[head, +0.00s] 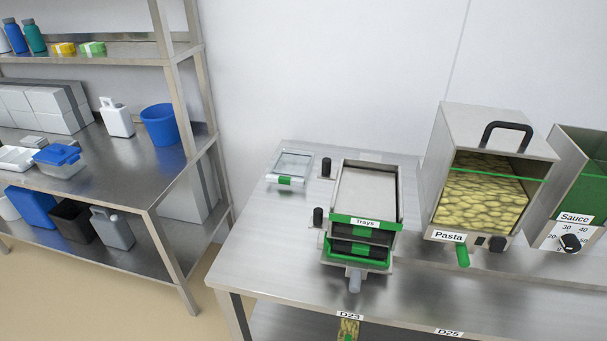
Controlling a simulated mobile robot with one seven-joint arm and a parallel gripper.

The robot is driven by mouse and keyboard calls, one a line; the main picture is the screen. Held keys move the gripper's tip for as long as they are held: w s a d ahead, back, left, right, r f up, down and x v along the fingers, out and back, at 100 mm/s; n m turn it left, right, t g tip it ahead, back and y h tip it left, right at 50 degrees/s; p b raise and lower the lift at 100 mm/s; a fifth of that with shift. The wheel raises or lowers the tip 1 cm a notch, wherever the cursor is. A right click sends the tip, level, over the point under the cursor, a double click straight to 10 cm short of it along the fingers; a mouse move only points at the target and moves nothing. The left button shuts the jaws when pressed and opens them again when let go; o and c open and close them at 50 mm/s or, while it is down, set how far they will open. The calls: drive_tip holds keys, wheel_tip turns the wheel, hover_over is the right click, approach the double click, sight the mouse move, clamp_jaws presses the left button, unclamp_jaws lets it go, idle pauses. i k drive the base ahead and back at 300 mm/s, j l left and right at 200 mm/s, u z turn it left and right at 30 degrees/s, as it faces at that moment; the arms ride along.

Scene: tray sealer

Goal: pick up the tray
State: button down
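A dispenser labelled "Trays" (364,222) stands on the steel table (265,250). It has a pale top, a green front frame, and dark trays (358,248) showing in its front openings. A grey handle sticks out below its front. A clear, shallow tray-like container (291,163) with a green and white label lies on the table behind and left of the dispenser. It stands apart from the dispenser. I cannot tell which of these the task means. My gripper is not in view.
A pasta dispenser (493,160) and a sauce dispenser (575,236) stand to the right. Two black knobs stand by the tray dispenser's left side. The table's left part is clear. A steel shelf (150,188) with a blue bucket (160,127) and boxes stands at the left.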

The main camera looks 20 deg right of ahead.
sight(290, 168)
drive_tip(key=i+j+z, duration=0.3)
drive_tip(key=i+j, duration=0.75)
drive_tip(key=i, duration=0.15)
